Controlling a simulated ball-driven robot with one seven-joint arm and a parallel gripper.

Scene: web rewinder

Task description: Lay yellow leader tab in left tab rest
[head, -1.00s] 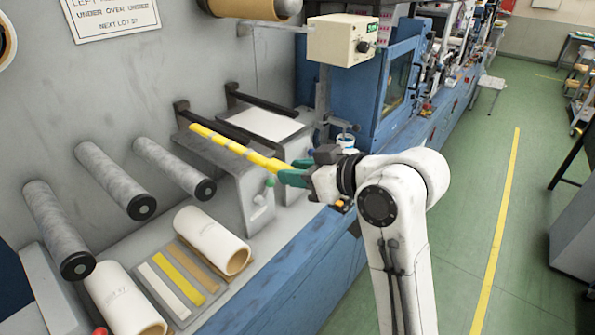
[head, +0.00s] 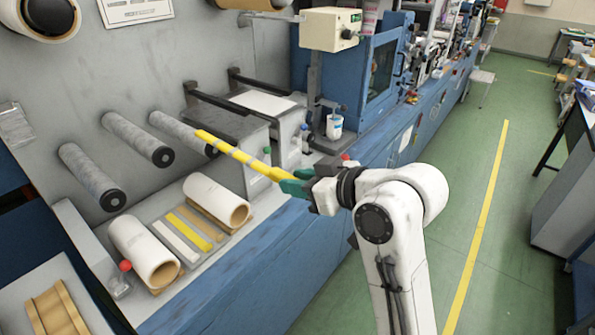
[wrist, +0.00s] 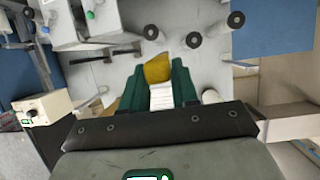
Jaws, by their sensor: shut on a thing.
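A long yellow strip with faint paler bands, the yellow leader tab (head: 240,155), is held by one end in my gripper (head: 290,181). My gripper's green fingers are shut on it. The tab points up and left, in the air, and its far end overlaps the end of a roller in the picture. In the wrist view the tab (wrist: 158,68) shows as a short yellow piece between the green fingers (wrist: 157,88). A grey stand with a green knob (head: 267,151) is behind the tab, partly hidden by it. I cannot tell which part is the left tab rest.
Three grey rollers (head: 92,177) stick out from the wall panel. Two cream cores (head: 217,200) lie on the bench, with white, yellow and tan strips (head: 188,232) between them. A white cup (head: 334,127) stands farther back.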

